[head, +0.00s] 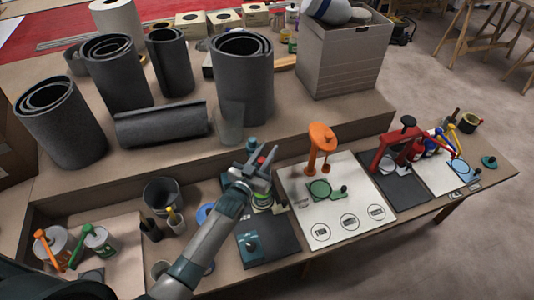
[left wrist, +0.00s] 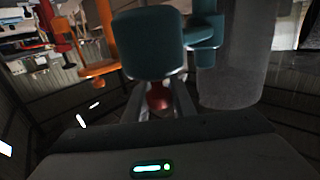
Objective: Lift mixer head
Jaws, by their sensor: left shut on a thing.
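A teal mixer stands on a dark board (head: 283,240) at the bench's front. Its teal head (head: 252,145) shows just behind my left gripper (head: 266,160), and fills the upper middle of the left wrist view (left wrist: 152,45). In that view the fingers of my left gripper (left wrist: 159,100) close around a small red knob (left wrist: 158,96) by the head. The gripper and arm hide much of the mixer's column in the head view. The exact tilt of the head is hard to tell. My right gripper is out of view.
Dark rolls (head: 242,85) and a grey box (head: 343,55) stand on the raised shelf behind.

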